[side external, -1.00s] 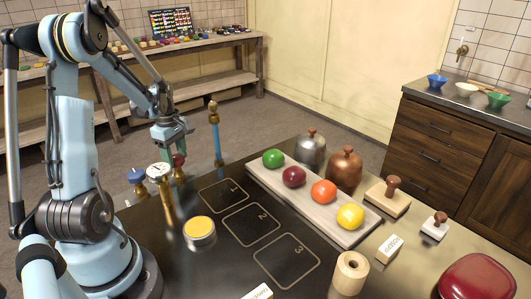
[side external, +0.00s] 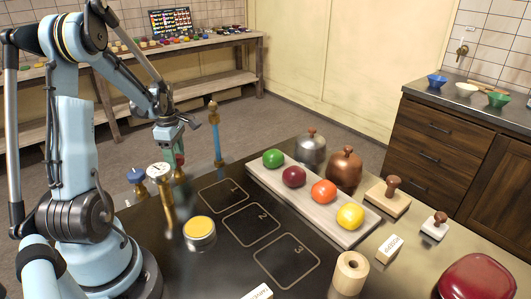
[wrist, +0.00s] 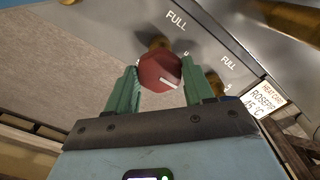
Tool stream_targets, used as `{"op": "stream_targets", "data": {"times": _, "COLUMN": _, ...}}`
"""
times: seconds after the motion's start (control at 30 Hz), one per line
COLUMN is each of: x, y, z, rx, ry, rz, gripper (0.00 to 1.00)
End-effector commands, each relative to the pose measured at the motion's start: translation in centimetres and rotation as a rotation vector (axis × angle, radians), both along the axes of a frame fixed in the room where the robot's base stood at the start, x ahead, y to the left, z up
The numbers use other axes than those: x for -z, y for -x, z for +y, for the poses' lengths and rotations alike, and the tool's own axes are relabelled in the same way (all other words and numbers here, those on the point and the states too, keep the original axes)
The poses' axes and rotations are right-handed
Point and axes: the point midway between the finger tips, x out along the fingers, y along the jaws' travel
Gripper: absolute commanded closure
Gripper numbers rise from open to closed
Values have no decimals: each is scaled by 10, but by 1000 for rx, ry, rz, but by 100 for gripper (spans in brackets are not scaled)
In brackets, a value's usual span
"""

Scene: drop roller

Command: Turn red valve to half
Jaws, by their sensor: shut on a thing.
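The red valve (wrist: 158,72) is a faceted red knob with a white line on its face, in the middle of the wrist view. The line points toward the lower right there. The green fingers of my gripper (wrist: 155,88) are shut on the knob, one on each side. In the side external view, the red valve (side external: 180,160) shows only in part at the arm's end, behind and beside my gripper (side external: 169,156). A FULL label (wrist: 176,20) is on the grey panel beyond the knob. Other marks around the knob are hidden or too small to read.
A board (side external: 257,182) with coloured balls lies farther right. The numbered squares are empty.

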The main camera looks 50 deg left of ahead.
Motion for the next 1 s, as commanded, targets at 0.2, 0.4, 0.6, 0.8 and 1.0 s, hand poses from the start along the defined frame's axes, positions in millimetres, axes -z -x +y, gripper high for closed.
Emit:
{"op": "stream_targets", "data": {"times": 0.2, "x": 0, "y": 0, "z": 0, "rx": 1, "ry": 0, "rz": 0, "gripper": 29}}
{"op": "stream_targets", "data": {"times": 0.4, "x": 0, "y": 0, "z": 0, "rx": 1, "ry": 0, "rz": 0, "gripper": 22}}
{"op": "stream_targets", "data": {"times": 0.6, "x": -3, "y": 0, "z": 0, "rx": 1, "ry": 0, "rz": 0, "gripper": 22}}
{"op": "stream_targets", "data": {"times": 0.8, "x": -25, "y": 0, "z": 0, "rx": 1, "ry": 0, "rz": 0, "gripper": 22}}
{"op": "stream_targets", "data": {"times": 1.0, "x": -61, "y": 0, "z": 0, "rx": 1, "ry": 0, "rz": 0, "gripper": 22}}
